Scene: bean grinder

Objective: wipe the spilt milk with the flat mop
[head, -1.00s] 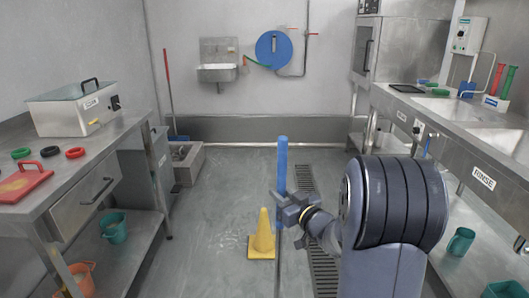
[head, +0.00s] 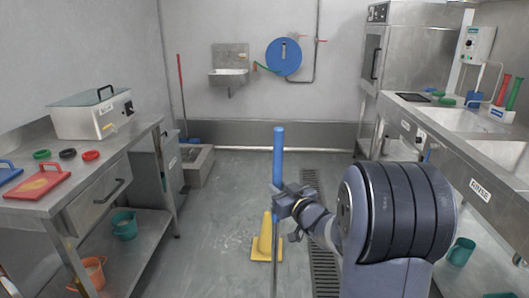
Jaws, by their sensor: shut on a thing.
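My gripper (head: 284,204) is shut on a long upright pole with a thick blue upper handle (head: 278,155). Its thin grey shaft (head: 276,255) runs down past the bottom edge of the head view, so a mop head is not visible. Faint whitish marks (head: 232,242) lie on the grey floor left of the yellow cone; I cannot tell whether they are the spilt milk or a sheen.
The yellow cone (head: 262,240) stands just beyond the shaft. Steel tables stand left (head: 100,165) and right (head: 450,150). A floor drain grate (head: 322,255) runs right of the pole. A low basin (head: 197,166) is at back left. The middle floor is otherwise open.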

